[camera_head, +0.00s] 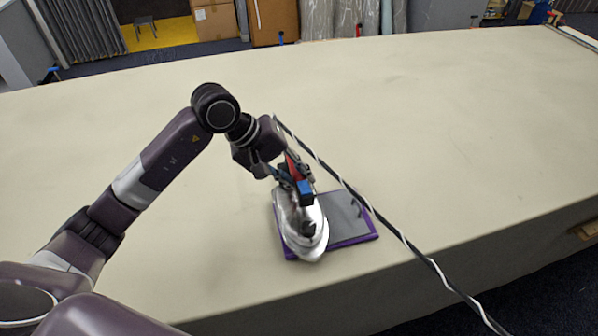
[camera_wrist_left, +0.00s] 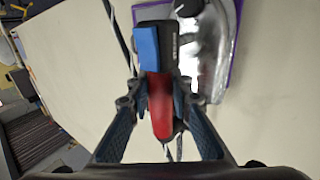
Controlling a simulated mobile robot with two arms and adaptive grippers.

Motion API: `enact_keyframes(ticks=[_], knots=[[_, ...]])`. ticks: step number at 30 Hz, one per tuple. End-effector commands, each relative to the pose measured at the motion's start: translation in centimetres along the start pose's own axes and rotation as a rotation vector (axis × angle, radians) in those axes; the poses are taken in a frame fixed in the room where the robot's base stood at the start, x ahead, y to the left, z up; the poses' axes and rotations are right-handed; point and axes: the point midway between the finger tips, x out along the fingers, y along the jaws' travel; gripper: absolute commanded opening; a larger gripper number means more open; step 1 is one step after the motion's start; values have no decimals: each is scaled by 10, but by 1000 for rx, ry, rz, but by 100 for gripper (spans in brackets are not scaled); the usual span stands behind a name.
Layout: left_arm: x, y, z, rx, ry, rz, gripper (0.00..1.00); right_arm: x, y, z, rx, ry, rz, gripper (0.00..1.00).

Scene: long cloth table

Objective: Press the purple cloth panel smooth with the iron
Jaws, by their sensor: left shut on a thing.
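The iron (camera_head: 307,232) has a shiny metal body and stands over the left part of a purple-edged panel (camera_head: 369,238) with a grey top, near the table's front edge. I cannot tell whether its sole touches the panel. My left gripper (camera_head: 290,174) is shut on the iron's red and black handle. The left wrist view shows the fingers (camera_wrist_left: 160,105) on both sides of the red grip, with a blue part of the iron (camera_wrist_left: 147,45) beyond. The panel's purple rim also shows there (camera_wrist_left: 238,30). The panel's left part is hidden under the iron. My right gripper is not in view.
A black and white cord (camera_head: 403,237) runs from near the gripper across the panel's right side and over the front edge. The pale cloth table (camera_head: 450,120) is otherwise clear. Cardboard boxes (camera_head: 213,18) stand beyond its far edge.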

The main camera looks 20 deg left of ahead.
Motion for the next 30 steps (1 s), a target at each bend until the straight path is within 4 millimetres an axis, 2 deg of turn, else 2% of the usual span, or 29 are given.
enact_keyframes(ticks=[30], knots=[[2, 1, -1, 3, 5, 11, 0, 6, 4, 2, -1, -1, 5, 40]])
